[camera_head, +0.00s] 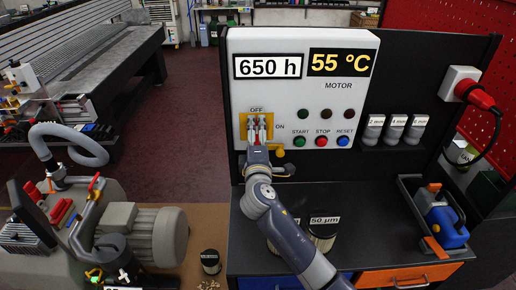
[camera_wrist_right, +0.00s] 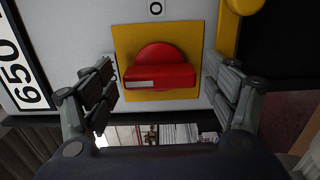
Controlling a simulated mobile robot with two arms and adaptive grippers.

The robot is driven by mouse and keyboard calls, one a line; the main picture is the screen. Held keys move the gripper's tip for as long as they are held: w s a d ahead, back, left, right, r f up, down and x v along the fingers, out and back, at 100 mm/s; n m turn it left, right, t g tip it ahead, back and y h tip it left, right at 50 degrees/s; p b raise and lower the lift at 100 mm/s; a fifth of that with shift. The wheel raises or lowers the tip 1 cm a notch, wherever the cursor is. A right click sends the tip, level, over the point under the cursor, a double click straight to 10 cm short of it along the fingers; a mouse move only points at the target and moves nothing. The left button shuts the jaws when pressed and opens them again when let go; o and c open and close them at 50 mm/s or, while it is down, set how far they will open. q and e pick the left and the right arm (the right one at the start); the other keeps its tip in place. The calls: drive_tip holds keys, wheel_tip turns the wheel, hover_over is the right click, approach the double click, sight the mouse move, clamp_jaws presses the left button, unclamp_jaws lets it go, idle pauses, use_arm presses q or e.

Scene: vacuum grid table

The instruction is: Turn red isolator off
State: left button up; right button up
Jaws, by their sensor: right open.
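The red isolator knob (camera_wrist_right: 160,68) sits on a yellow square plate (camera_wrist_right: 128,40) in the right wrist view. Its bar lies level there, with a white mark on the left half, toward the 650 h display. In the head view the plate (camera_head: 243,128) is on the white motor panel, with OFF above it and ON at its right; my gripper hides most of the knob there. My right gripper (camera_head: 259,124) is open in front of the plate. In the wrist view its fingers (camera_wrist_right: 159,72) stand on both sides of the knob, with gaps. My left gripper is not in view.
The panel (camera_head: 300,92) carries START, STOP and RESET buttons (camera_head: 323,141) right of the plate. A yellow part (camera_wrist_right: 244,6) lies close to the right finger.

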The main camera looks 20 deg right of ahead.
drive_tip(key=v, duration=1)
drive_tip(key=shift+s, duration=0.2)
drive_tip(key=shift+d+r, duration=0.1)
drive_tip(key=s+d+f+m+g+y, duration=0.1)
drive_tip(key=s+d+f+m+g, duration=0.3)
drive_tip(key=s+f, duration=0.55)
drive_tip(key=s+d+f+m+g+y, duration=0.1)
drive_tip(key=s+d+f+m+g, duration=0.1)
drive_tip(key=s+f+m+g, duration=0.6)
drive_tip(key=s+a+f+m+g+y, duration=0.1)
drive_tip(key=s+f+y, duration=0.15)
drive_tip(key=s, duration=0.45)
drive_tip(key=s+a+f+g+y, duration=0.1)
drive_tip(key=s+a+f, duration=0.15)
drive_tip(key=s, duration=0.45)
wheel_tip(320, 180, down, 28)
drive_tip(key=s+g+b, duration=0.1)
drive_tip(key=b, duration=0.3)
drive_tip(key=s+d+f+g+b, duration=0.1)
drive_tip(key=s+d+f+b, duration=0.2)
drive_tip(key=s+f, duration=1.4)
wheel_tip(320, 180, down, 4)
drive_tip(key=shift+s+d+r, duration=0.25)
drive_tip(key=shift+s+d, duration=0.1)
drive_tip(key=shift+d, duration=0.05)
